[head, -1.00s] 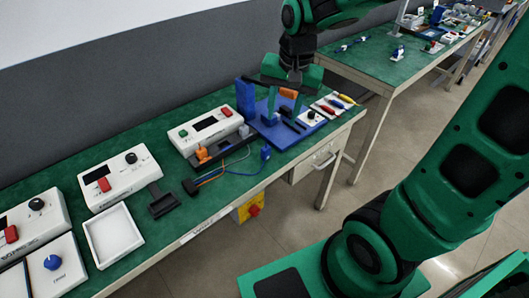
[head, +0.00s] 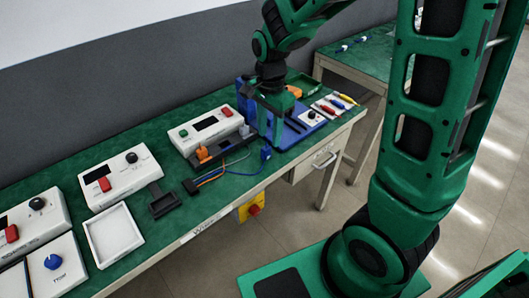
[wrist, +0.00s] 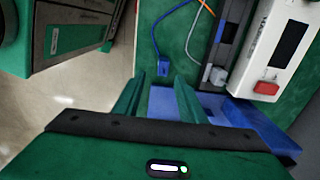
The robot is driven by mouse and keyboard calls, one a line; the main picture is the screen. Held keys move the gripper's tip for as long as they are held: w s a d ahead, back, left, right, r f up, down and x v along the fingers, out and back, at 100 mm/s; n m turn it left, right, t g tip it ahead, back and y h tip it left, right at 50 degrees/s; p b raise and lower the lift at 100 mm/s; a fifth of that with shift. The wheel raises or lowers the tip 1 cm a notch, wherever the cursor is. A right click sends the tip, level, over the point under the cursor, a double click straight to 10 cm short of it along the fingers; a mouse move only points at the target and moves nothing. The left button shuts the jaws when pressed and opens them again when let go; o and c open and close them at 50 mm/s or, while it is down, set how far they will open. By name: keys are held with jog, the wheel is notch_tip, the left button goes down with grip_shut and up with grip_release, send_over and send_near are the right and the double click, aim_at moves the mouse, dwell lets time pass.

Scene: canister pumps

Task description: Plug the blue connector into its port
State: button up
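The blue connector (head: 265,154) lies on the green bench in front of the blue tray, with a blue cable running from it. In the wrist view the blue connector (wrist: 164,68) shows just beyond and between my fingertips, not held. My gripper (head: 271,136) points down above the bench near it; in the wrist view its two green fingers (wrist: 160,82) are apart and empty. A dark connector strip (head: 213,152) with an orange plug stands before the white pump (head: 206,130). In the wrist view a grey plug (wrist: 216,75) sits at the strip. I cannot tell which opening is the blue port.
The blue tray (head: 295,133) lies beside and behind my gripper. Coloured screwdrivers (head: 336,103) lie to its right. More white pumps (head: 119,178) and a white tray (head: 113,236) stand to the left. The bench's front edge is close to the connector.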

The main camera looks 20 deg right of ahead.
aim_at(266, 147)
jog(key=shift+w+a+f, duration=0.1)
jog(key=shift+a+f, duration=0.1)
jog(key=shift+f, duration=1.1)
jog(key=shift+w+a+f, duration=0.1)
jog(key=shift+a+f, duration=0.1)
jog(key=shift+f, duration=1.05)
grip_shut()
